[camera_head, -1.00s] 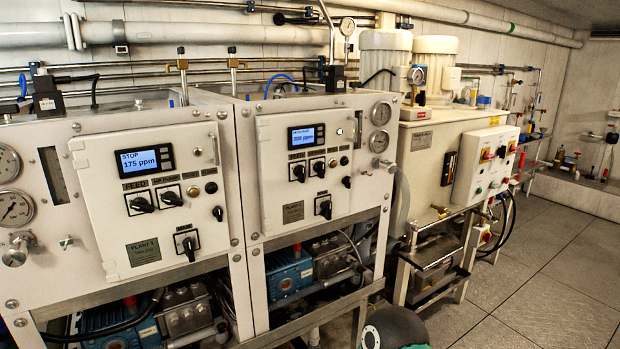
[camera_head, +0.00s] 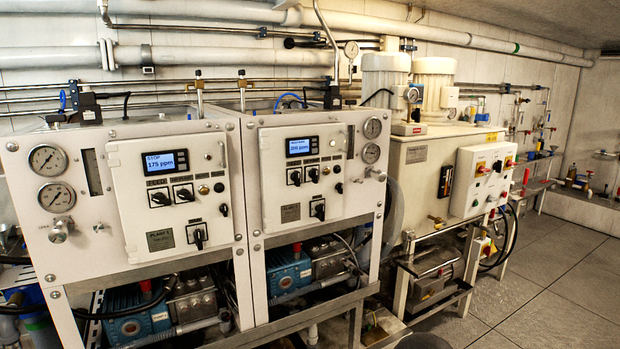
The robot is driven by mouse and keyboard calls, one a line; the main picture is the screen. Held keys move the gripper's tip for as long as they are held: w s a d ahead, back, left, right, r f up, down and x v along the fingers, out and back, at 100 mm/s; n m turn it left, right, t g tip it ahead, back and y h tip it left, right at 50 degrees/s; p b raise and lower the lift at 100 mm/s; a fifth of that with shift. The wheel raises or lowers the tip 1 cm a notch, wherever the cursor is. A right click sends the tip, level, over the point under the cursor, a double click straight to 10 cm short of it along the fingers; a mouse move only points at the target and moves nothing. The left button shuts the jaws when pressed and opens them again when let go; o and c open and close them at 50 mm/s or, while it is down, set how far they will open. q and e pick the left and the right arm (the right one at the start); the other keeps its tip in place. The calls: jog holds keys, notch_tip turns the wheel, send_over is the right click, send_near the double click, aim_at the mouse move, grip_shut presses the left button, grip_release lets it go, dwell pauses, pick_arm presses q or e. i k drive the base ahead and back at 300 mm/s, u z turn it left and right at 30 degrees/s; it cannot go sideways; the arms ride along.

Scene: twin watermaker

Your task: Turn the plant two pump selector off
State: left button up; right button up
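Two white control panels stand side by side. The left panel (camera_head: 125,220) has a blue display (camera_head: 165,162) showing STOP and 175 ppm. Its nameplate (camera_head: 160,240) reads PLANT, with a number too small to be sure of. It has black selector knobs in its upper row (camera_head: 184,193) and one lower selector (camera_head: 198,238). The right panel (camera_head: 272,180) has a similar display (camera_head: 301,147), a nameplate (camera_head: 290,212) too small to read, upper selectors (camera_head: 296,178) and a lower selector (camera_head: 319,211). I cannot tell which knob is the pump selector. Neither gripper is in view.
Blue pumps (camera_head: 288,272) sit in the frames below the panels. A white cabinet (camera_head: 480,180) with red and yellow switches stands to the right. Pipes (camera_head: 200,55) run along the wall. Tiled floor (camera_head: 560,290) is open at the right.

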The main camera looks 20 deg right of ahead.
aim_at(313, 173)
jog(key=z, duration=0.1)
jog(key=i, duration=0.95)
jog(key=u, duration=0.1)
